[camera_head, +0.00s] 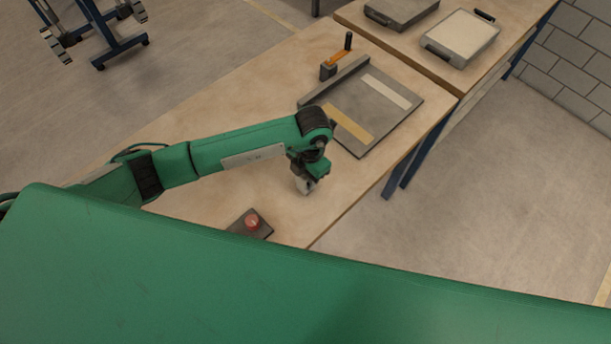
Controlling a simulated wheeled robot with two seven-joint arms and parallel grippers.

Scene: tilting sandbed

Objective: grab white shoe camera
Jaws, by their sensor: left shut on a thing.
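My left arm reaches in from the left over the wooden table. Its gripper (305,182) points down near the table's right edge and is shut on a small whitish thing (304,187), of which only a little shows below the jaws. It may be the white shoe, but it is too small to tell. I cannot tell whether it touches the table. I see no other white shoe and no camera. My right gripper is not in view.
A red button box (250,223) sits nearer. Two trays (463,38) (400,10) stand at the back. Bare table (225,103) lies behind my arm.

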